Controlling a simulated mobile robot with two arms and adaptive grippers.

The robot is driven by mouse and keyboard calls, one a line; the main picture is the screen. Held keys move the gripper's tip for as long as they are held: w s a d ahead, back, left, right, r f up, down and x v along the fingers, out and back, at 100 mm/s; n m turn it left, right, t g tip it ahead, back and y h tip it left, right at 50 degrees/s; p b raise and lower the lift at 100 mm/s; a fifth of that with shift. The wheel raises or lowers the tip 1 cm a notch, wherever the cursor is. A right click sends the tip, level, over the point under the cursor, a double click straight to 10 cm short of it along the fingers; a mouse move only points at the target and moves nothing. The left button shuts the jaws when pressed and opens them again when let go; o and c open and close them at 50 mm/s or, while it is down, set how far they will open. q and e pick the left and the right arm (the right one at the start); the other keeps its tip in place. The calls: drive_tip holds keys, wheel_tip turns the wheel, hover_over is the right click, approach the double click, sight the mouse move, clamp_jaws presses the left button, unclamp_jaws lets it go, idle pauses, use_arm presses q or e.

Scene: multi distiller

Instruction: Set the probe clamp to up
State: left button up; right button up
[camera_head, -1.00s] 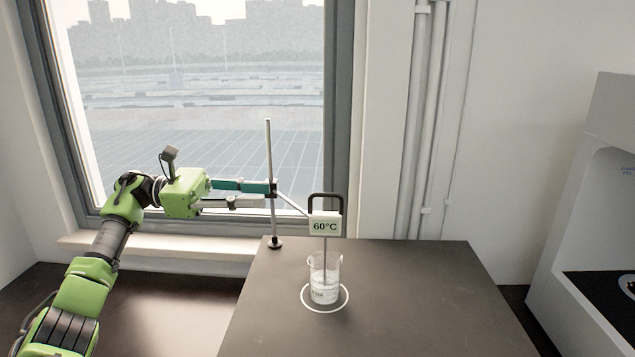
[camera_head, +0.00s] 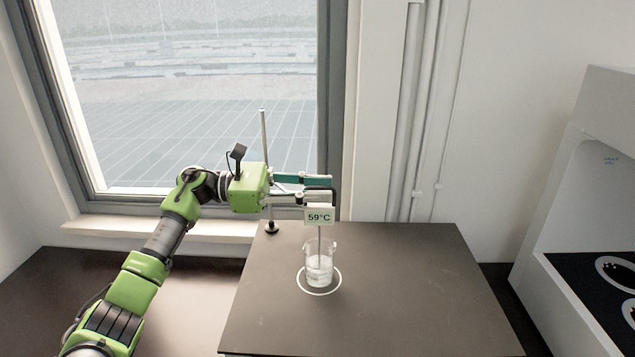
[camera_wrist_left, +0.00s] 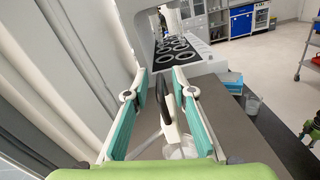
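The probe's white display (camera_head: 319,216) reads 59°C in the head view. Its thin rod reaches down into a glass beaker (camera_head: 319,262). The clamp's upright stand rod (camera_head: 264,145) stands to the left, with a dark base. My left gripper (camera_head: 327,190) is level with the probe's handle, just above the display. In the left wrist view, the dark handle (camera_wrist_left: 178,92) stands between the two teal-padded fingers of my left gripper (camera_wrist_left: 176,76), which are apart. I see a gap on the left side of the handle; contact on the right is unclear. My right gripper is not seen.
The beaker stands in a white ring (camera_head: 336,288) on a dark table (camera_head: 400,300), with free surface to its right. A window is behind. A white cabinet with ringed positions (camera_head: 560,215) is at the right.

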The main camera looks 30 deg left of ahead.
use_arm(q)
drive_tip(key=shift+f, duration=0.1)
drive_tip(key=shift+c, duration=0.5)
clamp_jaws()
wheel_tip(320, 180, up, 14)
drive_tip(key=shift+p, duration=0.3)
drive_tip(key=shift+a, duration=0.1)
drive_tip(key=shift+o, duration=0.3)
unclamp_jaws()
drive_tip(key=shift+o, duration=0.2)
drive_tip(key=shift+f, duration=0.1)
drive_tip(key=v, duration=1.2)
